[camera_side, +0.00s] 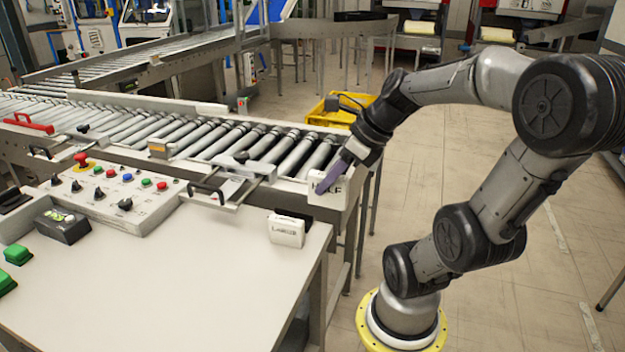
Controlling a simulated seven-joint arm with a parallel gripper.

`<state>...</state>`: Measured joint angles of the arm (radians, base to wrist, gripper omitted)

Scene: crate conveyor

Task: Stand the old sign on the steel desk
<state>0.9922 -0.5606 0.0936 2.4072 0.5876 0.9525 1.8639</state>
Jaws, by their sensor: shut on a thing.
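My gripper (326,183), with purple fingers, is at the near right end of the roller conveyor, beyond the desk's far right corner. It is shut on a white sign (338,192) with dark lettering, partly hidden by the fingers. The sign shows against the conveyor's white end, so its edges and any contact there are hard to tell. The steel desk (200,285) has a pale flat top at the front left, with a control panel at its back.
A small white lettered block (287,231) stands near the desk's right edge. A black box (62,226) and green blocks (17,254) are at the left. The roller conveyor (215,138) runs behind the desk. The desk's middle and front are clear. A yellow crate (330,117) lies beyond the conveyor.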

